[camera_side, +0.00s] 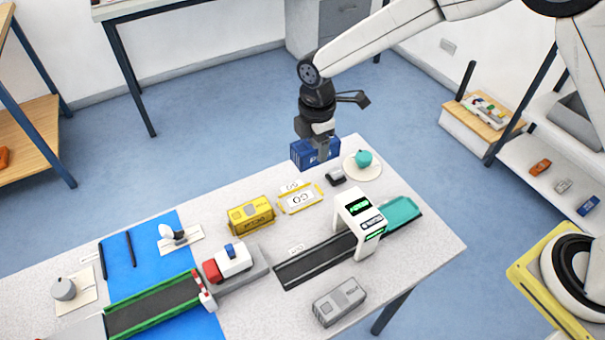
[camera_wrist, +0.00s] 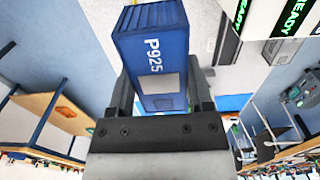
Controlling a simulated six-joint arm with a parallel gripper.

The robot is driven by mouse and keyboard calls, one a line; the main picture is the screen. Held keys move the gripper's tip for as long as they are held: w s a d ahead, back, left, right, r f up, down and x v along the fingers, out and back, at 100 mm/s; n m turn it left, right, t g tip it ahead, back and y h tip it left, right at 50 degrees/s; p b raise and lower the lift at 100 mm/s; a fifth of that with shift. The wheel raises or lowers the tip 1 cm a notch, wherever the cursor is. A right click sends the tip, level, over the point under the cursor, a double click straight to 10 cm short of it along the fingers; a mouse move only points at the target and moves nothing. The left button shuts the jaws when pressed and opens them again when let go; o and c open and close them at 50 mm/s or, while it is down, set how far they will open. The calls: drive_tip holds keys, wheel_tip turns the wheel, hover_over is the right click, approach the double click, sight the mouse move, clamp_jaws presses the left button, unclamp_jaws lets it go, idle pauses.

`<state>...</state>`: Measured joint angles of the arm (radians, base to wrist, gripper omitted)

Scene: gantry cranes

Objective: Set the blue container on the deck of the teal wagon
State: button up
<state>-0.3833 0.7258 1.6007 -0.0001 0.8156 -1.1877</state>
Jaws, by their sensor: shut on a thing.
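The blue container (camera_side: 304,154) is held between the fingers of my gripper (camera_side: 322,146), raised near the far edge of the table. In the wrist view the container (camera_wrist: 155,58) shows white "P925" lettering, and my gripper (camera_wrist: 162,92) is shut around its sides. The teal wagon (camera_side: 402,214) is at the right end of the dark track, just right of a white gantry (camera_side: 356,215) that hides part of it. The container is apart from the wagon, behind and to the left of it in the side view. The wagon is not clearly seen in the wrist view.
The gantry with green displays straddles the track (camera_side: 305,265). A yellow container (camera_side: 251,215), GO plates (camera_side: 300,199), a grey container (camera_side: 339,302) and a white-and-red vehicle (camera_side: 230,262) stand on the table. A round plate (camera_side: 350,172) with a teal object (camera_side: 363,158) is near the held container.

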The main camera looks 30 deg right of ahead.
drive_tip(key=s+d, duration=1.4)
drive_tip(key=s, duration=0.1)
drive_tip(key=shift+w+a+f, duration=0.1)
drive_tip(key=shift+w+f, duration=0.05)
drive_tip(key=shift+f, duration=1.15)
drive_tip(key=shift+w+a+f, duration=0.1)
drive_tip(key=shift+f, duration=1.15)
drive_tip(key=shift+f, duration=0.15)
drive_tip(key=shift+f, duration=2.8)
drive_tip(key=shift+f, duration=0.75)
drive_tip(key=o, duration=1.2)
drive_tip(key=shift+c, duration=0.2)
drive_tip(key=shift+r, duration=0.15)
